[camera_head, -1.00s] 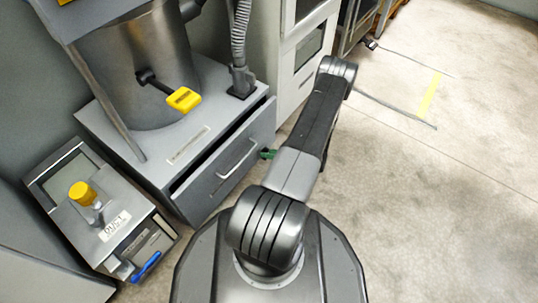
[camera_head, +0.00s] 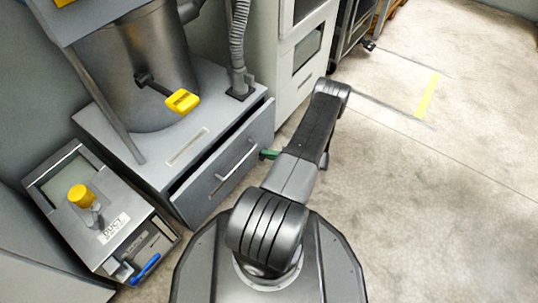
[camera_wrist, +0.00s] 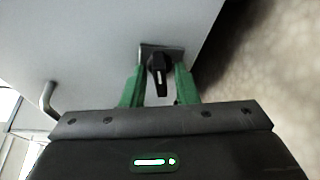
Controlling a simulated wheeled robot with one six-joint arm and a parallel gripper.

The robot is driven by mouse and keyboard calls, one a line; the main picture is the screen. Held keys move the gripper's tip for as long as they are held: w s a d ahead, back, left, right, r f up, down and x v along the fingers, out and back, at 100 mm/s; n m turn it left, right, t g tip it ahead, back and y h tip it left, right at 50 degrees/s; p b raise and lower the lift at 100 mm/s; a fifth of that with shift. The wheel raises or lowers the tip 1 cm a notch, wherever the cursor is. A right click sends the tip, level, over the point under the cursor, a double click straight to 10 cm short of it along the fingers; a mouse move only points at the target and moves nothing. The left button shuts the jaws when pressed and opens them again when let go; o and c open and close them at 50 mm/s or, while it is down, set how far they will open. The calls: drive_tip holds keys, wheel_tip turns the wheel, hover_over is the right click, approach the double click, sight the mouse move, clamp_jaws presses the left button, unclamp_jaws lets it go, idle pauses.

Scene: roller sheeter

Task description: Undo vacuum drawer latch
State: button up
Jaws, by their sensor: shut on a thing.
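The grey vacuum drawer (camera_head: 212,185) is low in the cabinet under the steel drum, with a bar handle (camera_head: 236,161) across its front. A dark gap shows above the front. In the wrist view the drawer front (camera_wrist: 90,45) fills the upper left. The latch (camera_wrist: 158,70) is a black knob with a white line on a small metal plate near the front's edge. My gripper (camera_wrist: 160,82) has its green fingers on either side of the knob, shut on it. In the head view my arm hides most of the gripper; only a green finger (camera_head: 268,154) shows beside the drawer's right end.
A steel drum (camera_head: 137,70) with a yellow-ended lever (camera_head: 182,101) stands on the cabinet. A grey box with a yellow knob (camera_head: 81,194) and a blue handle (camera_head: 146,268) stands at left. A ribbed hose (camera_head: 239,45) rises behind. The floor at right is clear.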

drive_tip(key=shift+f+m+y, duration=0.15)
drive_tip(key=shift+m+y, duration=0.35)
drive_tip(key=shift+m, duration=0.6)
drive_tip(key=o, duration=0.7)
drive_tip(key=shift+c, duration=0.2)
drive_tip(key=shift+d, duration=0.1)
drive_tip(key=p+v, duration=0.1)
drive_tip(key=v, duration=1.2)
drive_tip(key=shift+d+f+p, duration=0.15)
drive_tip(key=shift+d+p, duration=0.15)
drive_tip(key=shift+d, duration=0.05)
